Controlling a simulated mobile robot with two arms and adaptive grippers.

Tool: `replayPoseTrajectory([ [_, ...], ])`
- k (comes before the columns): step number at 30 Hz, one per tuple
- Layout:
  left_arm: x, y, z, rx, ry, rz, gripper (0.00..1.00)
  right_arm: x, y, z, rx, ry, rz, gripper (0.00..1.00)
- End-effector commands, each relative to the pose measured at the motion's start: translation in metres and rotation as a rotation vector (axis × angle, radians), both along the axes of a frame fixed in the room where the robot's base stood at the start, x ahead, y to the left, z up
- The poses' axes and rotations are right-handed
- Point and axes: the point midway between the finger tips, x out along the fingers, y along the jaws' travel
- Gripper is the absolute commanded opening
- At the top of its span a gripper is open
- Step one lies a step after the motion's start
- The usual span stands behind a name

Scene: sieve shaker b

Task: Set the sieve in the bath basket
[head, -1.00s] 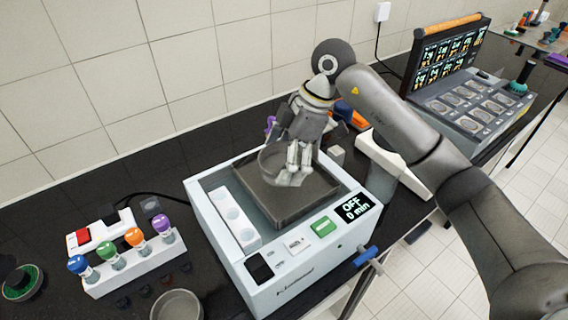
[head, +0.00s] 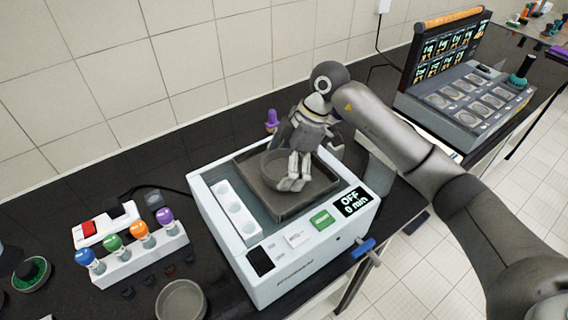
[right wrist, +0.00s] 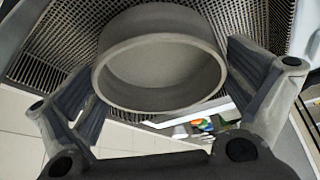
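The grey round sieve (head: 273,168) sits in the dark bath basket (head: 322,187) of the white shaker bath. It looks upright, with its near right side hidden behind my right gripper (head: 291,184). In the right wrist view the sieve (right wrist: 160,62) lies between the spread fingers of the right gripper (right wrist: 168,100), with the basket mesh (right wrist: 55,40) behind it. The fingers look open and apart from the sieve wall, though contact on the right side is hard to judge. My left gripper is not in view.
The bath (head: 285,270) shows OFF and 0 min. A rack (head: 145,252) with several coloured-top tubes stands left of it, and a grey round pan (head: 181,300) lies in front of the rack. A case with a display panel (head: 465,105) stands at the back right.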

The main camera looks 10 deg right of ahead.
Motion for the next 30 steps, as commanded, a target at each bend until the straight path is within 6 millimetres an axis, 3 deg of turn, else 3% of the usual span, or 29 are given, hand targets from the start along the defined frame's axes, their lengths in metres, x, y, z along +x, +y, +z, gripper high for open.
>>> replayPoseTrajectory([
  [11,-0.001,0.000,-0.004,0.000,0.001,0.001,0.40,0.001,-0.004,0.011,0.001,-0.005,-0.002,1.00],
  [24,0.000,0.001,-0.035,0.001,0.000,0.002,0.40,0.001,-0.038,0.093,0.000,-0.005,-0.002,1.00],
  [30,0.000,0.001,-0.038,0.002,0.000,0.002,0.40,0.000,-0.045,0.112,0.000,-0.001,0.000,1.00],
])
